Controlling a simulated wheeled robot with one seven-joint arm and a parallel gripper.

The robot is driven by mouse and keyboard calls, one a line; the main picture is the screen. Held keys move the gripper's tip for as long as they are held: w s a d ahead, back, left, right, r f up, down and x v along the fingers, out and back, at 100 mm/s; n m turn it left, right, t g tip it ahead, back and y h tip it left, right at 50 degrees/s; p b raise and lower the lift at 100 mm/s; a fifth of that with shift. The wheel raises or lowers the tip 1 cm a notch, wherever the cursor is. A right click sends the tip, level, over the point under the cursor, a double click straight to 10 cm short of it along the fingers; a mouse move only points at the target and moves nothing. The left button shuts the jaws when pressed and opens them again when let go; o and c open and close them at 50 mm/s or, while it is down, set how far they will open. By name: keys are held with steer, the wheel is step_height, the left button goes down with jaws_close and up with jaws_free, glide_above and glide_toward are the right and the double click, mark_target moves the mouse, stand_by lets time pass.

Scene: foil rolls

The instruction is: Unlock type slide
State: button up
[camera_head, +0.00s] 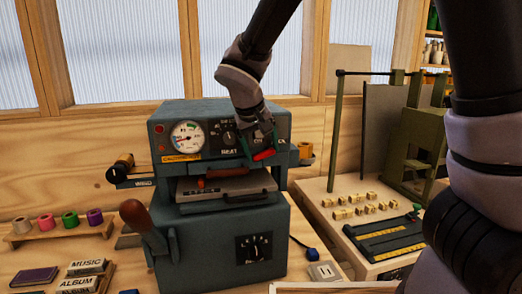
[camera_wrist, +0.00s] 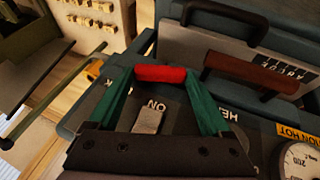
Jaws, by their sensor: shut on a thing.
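The grey-blue foil machine (camera_head: 222,235) stands on the bench. Its pale grey slide plate (camera_head: 232,187) sits in the opening below the front panel; it also shows in the wrist view (camera_wrist: 195,53), with a brown handle (camera_wrist: 250,72) and a dark block of raised letters (camera_wrist: 283,75). My gripper (camera_head: 260,152) is at the right of the front panel. Its green fingers are shut on a red bar-shaped grip (camera_wrist: 160,74), which spans between the fingertips. The red grip also shows in the head view (camera_head: 265,155). How it joins the machine is hidden.
A metal toggle switch (camera_wrist: 149,119) marked ON lies between my fingers' bases. A round gauge (camera_head: 187,136) is on the panel. A brown-knobbed lever (camera_head: 134,214) stands at front left. Foil rolls (camera_head: 69,219) and small type blocks (camera_head: 352,203) lie to either side.

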steer(key=shift+w+d+r+m+g+y, duration=0.1)
steer(key=shift+d+r+m+g+y, duration=0.15)
steer(key=shift+y, duration=0.55)
steer(key=shift+d+r+m+g+y, duration=0.15)
steer(key=shift+g+y, duration=0.1)
steer(key=shift+y, duration=0.55)
steer(key=o, duration=1.2)
steer(key=shift+c, duration=0.2)
steer(key=v, duration=1)
steer(key=shift+r, duration=0.35)
steer(key=shift+d, duration=0.2)
